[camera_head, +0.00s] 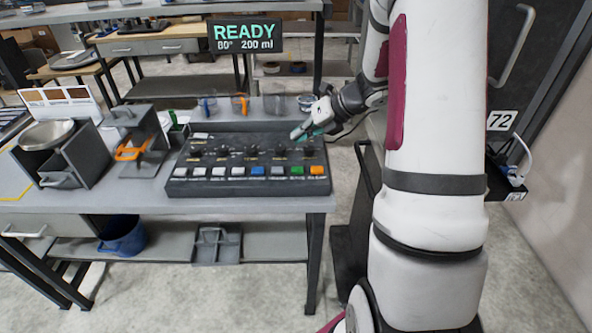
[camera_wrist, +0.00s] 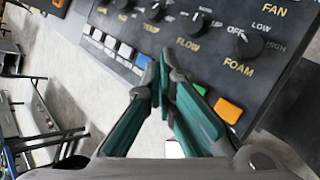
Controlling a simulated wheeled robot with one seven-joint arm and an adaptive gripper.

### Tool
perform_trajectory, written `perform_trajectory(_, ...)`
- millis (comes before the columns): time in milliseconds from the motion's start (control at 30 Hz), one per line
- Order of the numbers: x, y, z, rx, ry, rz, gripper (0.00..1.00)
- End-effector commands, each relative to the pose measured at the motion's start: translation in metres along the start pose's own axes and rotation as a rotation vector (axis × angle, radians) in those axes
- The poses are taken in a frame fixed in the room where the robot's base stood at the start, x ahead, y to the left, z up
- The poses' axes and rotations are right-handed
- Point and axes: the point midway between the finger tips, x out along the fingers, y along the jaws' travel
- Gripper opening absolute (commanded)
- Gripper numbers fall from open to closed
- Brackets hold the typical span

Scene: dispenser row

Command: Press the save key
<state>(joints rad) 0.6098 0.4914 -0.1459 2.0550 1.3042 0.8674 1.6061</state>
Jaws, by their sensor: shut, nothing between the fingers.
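The dark control panel (camera_head: 232,139) lies on the grey bench, with a row of keys along its front edge. White keys (camera_head: 218,171) are at the left, then a blue key (camera_head: 257,171), a grey key (camera_head: 277,171), a green key (camera_head: 297,170) and an orange key (camera_head: 317,170) at the right. Key labels are too small to read, so I cannot tell which is save. My gripper (camera_head: 297,134) is shut and empty above the panel's right part. In the wrist view its fingertips (camera_wrist: 164,72) cover the space between the blue key (camera_wrist: 142,61) and green key (camera_wrist: 199,90).
Several knobs, including FLOW (camera_wrist: 198,23) and FOAM (camera_wrist: 249,43), stand up behind the keys. A READY display (camera_head: 245,36) stands beyond the panel. Clear cups (camera_head: 273,104) line its back. Metal holders (camera_head: 65,155) stand to its left. The floor at the front is clear.

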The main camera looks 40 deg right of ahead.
Motion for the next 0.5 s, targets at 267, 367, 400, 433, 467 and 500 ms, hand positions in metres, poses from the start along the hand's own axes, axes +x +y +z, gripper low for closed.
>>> perform_trajectory(267, 0.031, -0.021, -0.019, 0.001, 0.001, 0.000, 0.00)
perform_trajectory(367, 0.038, -0.027, -0.026, 0.002, 0.001, 0.000, 0.00)
perform_trajectory(400, 0.041, -0.029, -0.028, 0.001, 0.001, 0.000, 0.00)
perform_trajectory(433, 0.043, -0.030, -0.029, 0.001, 0.001, 0.000, 0.00)
perform_trajectory(467, 0.044, -0.031, -0.030, 0.001, 0.001, 0.000, 0.00)
perform_trajectory(500, 0.046, -0.033, -0.032, 0.001, 0.001, 0.000, 0.00)
